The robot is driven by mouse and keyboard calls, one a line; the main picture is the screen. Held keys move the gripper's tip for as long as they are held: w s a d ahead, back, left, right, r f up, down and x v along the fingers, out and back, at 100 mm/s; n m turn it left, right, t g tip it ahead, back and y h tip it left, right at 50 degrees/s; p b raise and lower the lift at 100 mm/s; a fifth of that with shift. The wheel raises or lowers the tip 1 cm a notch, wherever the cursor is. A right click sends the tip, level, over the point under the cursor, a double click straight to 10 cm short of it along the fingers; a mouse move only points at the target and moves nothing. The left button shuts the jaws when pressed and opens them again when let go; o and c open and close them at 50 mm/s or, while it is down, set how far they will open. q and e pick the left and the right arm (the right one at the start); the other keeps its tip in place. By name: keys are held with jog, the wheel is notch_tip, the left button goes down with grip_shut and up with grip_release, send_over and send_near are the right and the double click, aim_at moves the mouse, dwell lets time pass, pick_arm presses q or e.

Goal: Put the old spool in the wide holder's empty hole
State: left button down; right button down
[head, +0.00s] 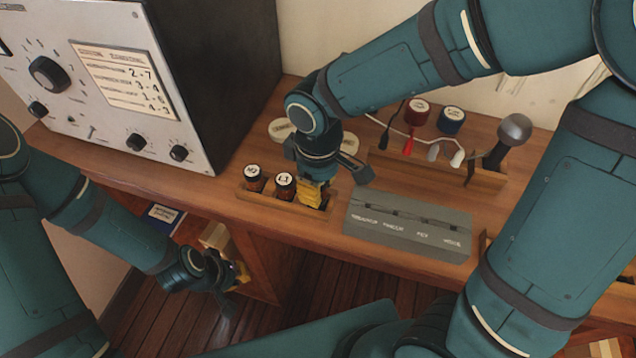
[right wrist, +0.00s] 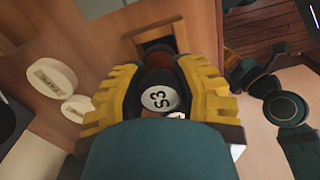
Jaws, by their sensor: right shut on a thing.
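My right gripper (head: 318,192) is shut on a spool (right wrist: 159,98) with a dark body and a white cap that seems to read S3. Its yellow fingers clasp both sides of the spool in the right wrist view. A wooden holder (head: 282,208) at the desk's front edge bears two dark, white-capped spools (head: 254,178) (head: 285,186). My right gripper is at this holder's right end. A dark square opening (right wrist: 158,46) shows just beyond the held spool; whether the spool's lower end is inside it is hidden. My left gripper (head: 232,284) hangs low, left of the holder; its opening is unclear.
A large instrument cabinet (head: 110,75) stands left. Two pale round plates (right wrist: 52,77) lie behind my right gripper.

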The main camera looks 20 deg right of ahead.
jog(key=shift+f+b, duration=0.9)
jog(key=shift+f, duration=0.35)
dwell(3.4)
jog(key=c, duration=0.7)
grip_release()
jog(key=shift+o, duration=0.2)
notch_tip(320, 180, up, 12)
jog(key=shift+r, duration=0.1)
